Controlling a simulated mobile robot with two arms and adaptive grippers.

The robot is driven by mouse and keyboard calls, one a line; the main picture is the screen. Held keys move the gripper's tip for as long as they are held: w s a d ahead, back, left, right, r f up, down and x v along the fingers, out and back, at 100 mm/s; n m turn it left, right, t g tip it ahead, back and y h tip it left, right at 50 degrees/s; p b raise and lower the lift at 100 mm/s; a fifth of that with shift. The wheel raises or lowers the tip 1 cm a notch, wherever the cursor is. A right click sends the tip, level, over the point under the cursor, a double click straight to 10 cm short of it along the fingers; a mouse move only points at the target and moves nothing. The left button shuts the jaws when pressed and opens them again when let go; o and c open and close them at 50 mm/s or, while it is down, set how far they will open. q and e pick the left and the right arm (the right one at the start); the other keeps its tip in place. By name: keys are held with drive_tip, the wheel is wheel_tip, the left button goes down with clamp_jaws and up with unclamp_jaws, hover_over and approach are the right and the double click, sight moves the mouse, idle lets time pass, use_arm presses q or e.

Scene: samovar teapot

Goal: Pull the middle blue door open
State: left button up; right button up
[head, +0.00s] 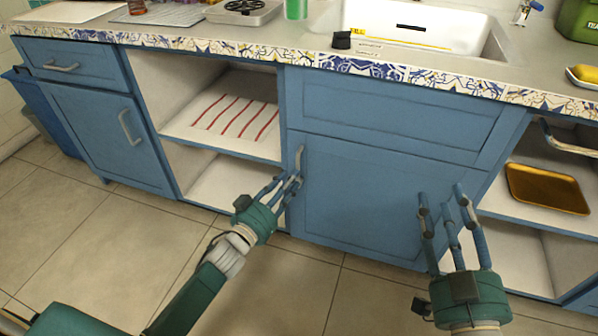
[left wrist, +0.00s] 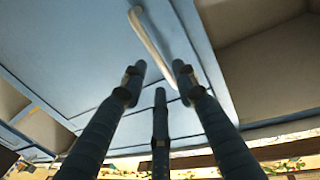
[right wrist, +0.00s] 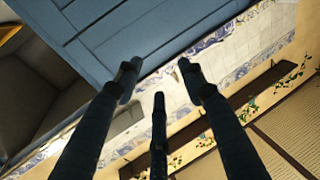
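The middle blue door (head: 365,195) is closed under the sink, with a pale vertical handle (head: 299,160) near its left edge. My left gripper (head: 287,184) is open at the lower end of this handle. In the left wrist view the handle (left wrist: 146,32) runs down towards the space between the spread fingertips (left wrist: 158,75). I cannot tell whether the fingers touch it. My right gripper (head: 447,203) is open and empty in front of the door's right part. The right wrist view shows its fingers (right wrist: 157,75) apart, with blue cabinet front beyond.
Open shelves with a red-striped cloth (head: 235,115) lie left of the door. Open shelves on the right hold a golden tray (head: 546,188). Another blue door (head: 105,135) and a drawer are at far left. The tiled floor (head: 300,285) in front is clear.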

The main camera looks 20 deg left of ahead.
use_arm(q)
drive_tip(key=shift+b+x, duration=0.7)
drive_tip(key=shift+x, duration=2.15)
use_arm(e)
wheel_tip(320, 180, up, 8)
drive_tip(key=s+t+y, duration=0.1)
drive_tip(key=s+t, duration=0.1)
drive_tip(key=t, duration=0.2)
drive_tip(key=shift+s+a+r+y, duration=0.15)
drive_tip(key=shift+s+a+y, duration=0.05)
drive_tip(key=shift+s+y, duration=0.15)
use_arm(q)
clamp_jaws()
